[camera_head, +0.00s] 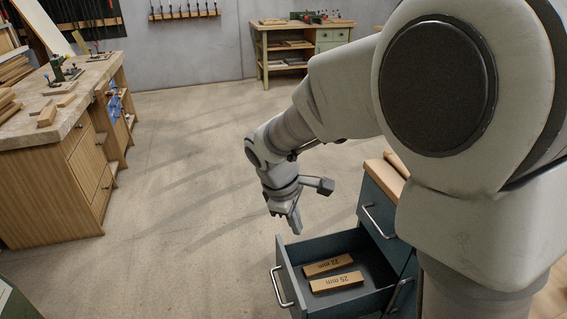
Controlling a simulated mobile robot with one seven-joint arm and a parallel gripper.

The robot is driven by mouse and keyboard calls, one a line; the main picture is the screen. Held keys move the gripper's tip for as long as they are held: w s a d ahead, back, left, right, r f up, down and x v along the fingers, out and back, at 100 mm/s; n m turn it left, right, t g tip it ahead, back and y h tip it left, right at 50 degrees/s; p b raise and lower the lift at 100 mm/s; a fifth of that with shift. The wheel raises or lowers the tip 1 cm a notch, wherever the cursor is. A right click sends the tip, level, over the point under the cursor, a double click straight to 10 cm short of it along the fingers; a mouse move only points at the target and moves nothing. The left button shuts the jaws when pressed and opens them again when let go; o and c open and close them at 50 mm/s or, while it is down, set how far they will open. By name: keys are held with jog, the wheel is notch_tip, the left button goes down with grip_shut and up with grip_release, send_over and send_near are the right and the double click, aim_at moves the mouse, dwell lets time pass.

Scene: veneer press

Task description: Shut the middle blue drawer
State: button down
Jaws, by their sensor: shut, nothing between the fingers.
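The blue drawer (291,262) stands pulled out from the blue cabinet (372,195) at the lower right, between a shut drawer above and another handle below. Its bar handle (279,288) is on the left-facing front. Two wooden blocks lie inside, one marked 22 mm (327,265) and one marked 25 mm (337,282). My gripper (296,228) is shut and empty, pointing down. In the picture it is just above the far end of the drawer front, apart from the handle. My arm hides much of the cabinet.
The shut upper drawer has a bar handle (378,221). A lower handle (399,294) shows beside the open drawer. A wooden workbench (50,170) with tools stands at the left, and a green bench (300,40) at the back. The floor (180,200) between is clear.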

jog(key=w+a+f+n+h+b, duration=0.15)
jog(key=a+f+n, duration=0.3)
jog(key=f, duration=0.65)
jog(key=w+a+f+n+b, duration=0.1)
jog(key=a+f+n+b, duration=0.3)
jog(key=f, duration=0.6)
jog(key=b, duration=0.1)
send_over(293, 291)
jog(key=a, duration=0.4)
jog(key=shift+m+g, duration=0.3)
jog(key=shift+m, duration=0.05)
jog(key=f, duration=0.6)
jog(key=s+f, duration=0.1)
jog(key=f, duration=0.2)
jog(key=shift+d+f, duration=0.15)
jog(key=shift+f, duration=0.1)
jog(key=shift+w+d, duration=0.2)
jog(key=shift+d, duration=0.5)
jog(key=shift+d+r, duration=0.1)
jog(key=shift+d, duration=0.05)
jog(key=w+d+p, duration=0.2)
jog(key=w+d, duration=0.2)
jog(key=d, duration=0.9)
jog(key=w+d+p, duration=0.1)
jog(key=w+d, duration=0.2)
jog(key=d, duration=1)
jog(key=shift+w+d+p, duration=0.15)
jog(key=shift+w+p, duration=0.2)
